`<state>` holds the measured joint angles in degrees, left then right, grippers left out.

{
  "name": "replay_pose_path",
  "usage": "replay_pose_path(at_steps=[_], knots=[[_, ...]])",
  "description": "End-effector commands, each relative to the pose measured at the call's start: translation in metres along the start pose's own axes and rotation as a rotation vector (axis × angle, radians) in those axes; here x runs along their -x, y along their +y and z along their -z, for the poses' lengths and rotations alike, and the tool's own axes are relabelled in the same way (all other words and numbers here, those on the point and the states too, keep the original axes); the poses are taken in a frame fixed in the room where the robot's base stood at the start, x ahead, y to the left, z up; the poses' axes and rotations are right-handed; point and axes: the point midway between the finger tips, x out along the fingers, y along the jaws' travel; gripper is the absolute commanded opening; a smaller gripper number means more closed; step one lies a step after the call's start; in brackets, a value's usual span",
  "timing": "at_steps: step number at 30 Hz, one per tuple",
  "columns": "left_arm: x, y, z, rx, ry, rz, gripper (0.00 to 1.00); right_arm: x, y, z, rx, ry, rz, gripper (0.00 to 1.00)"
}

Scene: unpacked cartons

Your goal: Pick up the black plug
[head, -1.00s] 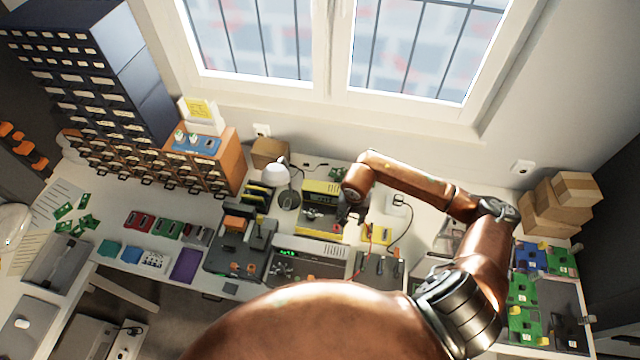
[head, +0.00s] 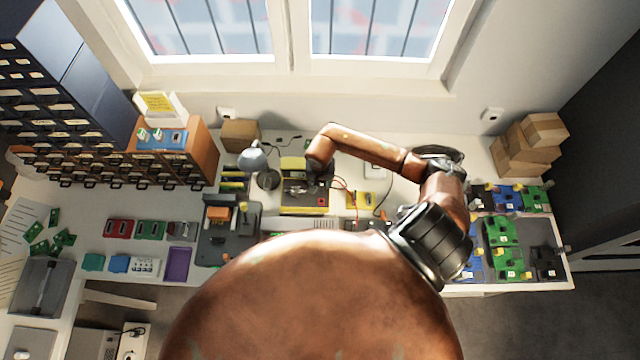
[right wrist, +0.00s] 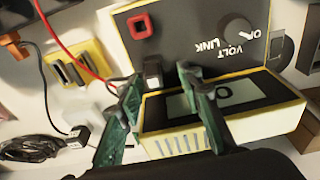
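In the right wrist view a small black plug-like piece (right wrist: 152,68) with a pale lower end stands at the face of the yellow-edged device (right wrist: 170,144), below a red square socket (right wrist: 140,25). I cannot tell for sure that it is the black plug; a dark cable end (right wrist: 82,132) also shows at the left. My right gripper (right wrist: 158,82) is open, its green fingers spread either side of the black piece, with no visible grip on it. In the head view my right gripper (head: 320,180) is small and dark at the device (head: 303,198). My left gripper is not in view.
A red cable (right wrist: 72,52) runs close to the left finger. A yellow block (right wrist: 76,64) and a coiled black cable (right wrist: 30,148) lie to the left. In the head view, cartons (head: 528,142) stand at the right and a lamp (head: 253,157) left of the device.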

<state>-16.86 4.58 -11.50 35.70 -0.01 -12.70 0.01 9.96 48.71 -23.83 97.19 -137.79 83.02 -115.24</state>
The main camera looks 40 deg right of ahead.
Motion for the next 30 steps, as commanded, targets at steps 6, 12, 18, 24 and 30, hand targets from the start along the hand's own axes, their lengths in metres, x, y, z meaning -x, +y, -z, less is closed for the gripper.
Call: replay_pose_path(at_steps=[6,12,18,24,30], knots=[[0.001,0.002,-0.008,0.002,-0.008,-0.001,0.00,-0.004,0.001,0.000,0.001,0.001,-0.001,0.33],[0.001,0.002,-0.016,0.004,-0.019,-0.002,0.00,-0.004,0.001,0.000,0.002,0.001,0.000,0.24],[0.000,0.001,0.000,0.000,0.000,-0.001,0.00,-0.004,0.001,-0.001,0.001,0.001,-0.001,0.10],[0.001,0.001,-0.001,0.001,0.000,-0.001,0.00,-0.004,0.001,-0.001,0.001,0.000,-0.002,0.00],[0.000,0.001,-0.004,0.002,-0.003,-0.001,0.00,-0.003,0.001,0.000,0.001,0.001,-0.001,0.00]])
